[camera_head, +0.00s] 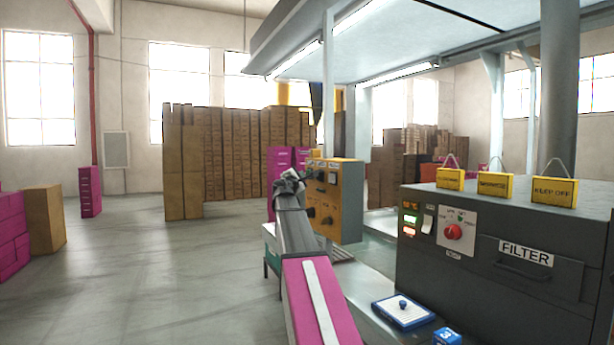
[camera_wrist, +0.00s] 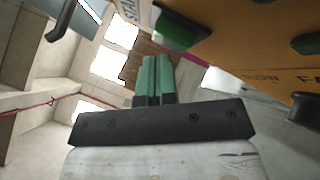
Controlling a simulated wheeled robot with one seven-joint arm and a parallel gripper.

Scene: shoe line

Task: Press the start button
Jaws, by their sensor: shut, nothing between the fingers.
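The orange control box (camera_head: 350,205) stands in the middle of the head view, with dark knobs on its face. In the wrist view its orange panel (camera_wrist: 240,45) fills the upper right.
Black knobs (camera_wrist: 306,108) project from the panel at right in the wrist view. A dark filter machine (camera_head: 480,250) with a red knob (camera_head: 453,232) and yellow signs stands at right. A blue-and-white tray (camera_head: 405,312) lies in front of it.

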